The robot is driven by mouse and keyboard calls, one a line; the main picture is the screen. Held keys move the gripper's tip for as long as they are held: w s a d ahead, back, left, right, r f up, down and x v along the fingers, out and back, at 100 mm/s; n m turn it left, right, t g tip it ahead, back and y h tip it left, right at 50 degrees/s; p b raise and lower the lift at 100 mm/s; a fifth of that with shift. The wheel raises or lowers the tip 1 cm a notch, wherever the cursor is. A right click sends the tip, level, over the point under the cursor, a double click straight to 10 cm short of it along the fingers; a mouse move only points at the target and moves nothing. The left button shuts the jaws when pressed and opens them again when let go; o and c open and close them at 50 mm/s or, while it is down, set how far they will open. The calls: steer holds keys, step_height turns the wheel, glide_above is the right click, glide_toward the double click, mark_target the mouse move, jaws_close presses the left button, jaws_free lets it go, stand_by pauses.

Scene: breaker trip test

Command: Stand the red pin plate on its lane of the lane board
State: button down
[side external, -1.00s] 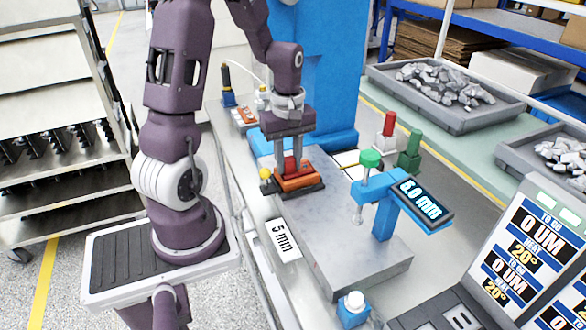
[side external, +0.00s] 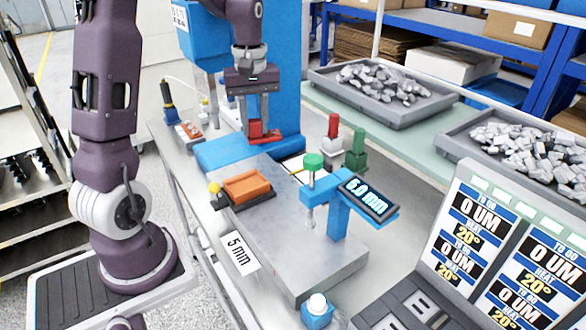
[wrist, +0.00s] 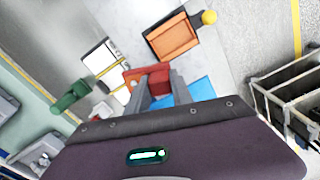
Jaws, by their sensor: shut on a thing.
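My gripper (side external: 258,131) is shut on the red pin plate (side external: 264,137), which hangs between the fingertips above the table, clear of the orange tray. In the wrist view the red plate (wrist: 150,80) sits between the fingers, with its lower part hard to make out. A white board with yellow lines, which looks like the lane board (wrist: 103,62), lies to the left of the plate in the wrist view. In the side view only a small part of it (side external: 290,169) shows behind the steel block.
The orange tray (side external: 247,187) is empty, with a yellow knob beside it. A blue gauge with a green knob (side external: 313,161) stands on the steel block (side external: 290,240). A red-topped post (side external: 333,128) and a green post (side external: 355,150) stand right of my gripper. A blue base (side external: 215,153) lies behind.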

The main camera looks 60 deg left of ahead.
steer(key=w+a+f+m, duration=0.1)
steer(key=w+f+m, duration=0.2)
steer(key=w+m, duration=0.35)
steer(key=m, duration=0.3)
glide_above(308, 172)
step_height(308, 172, down, 3)
step_height(308, 172, down, 10)
steer(key=shift+f, duration=0.25)
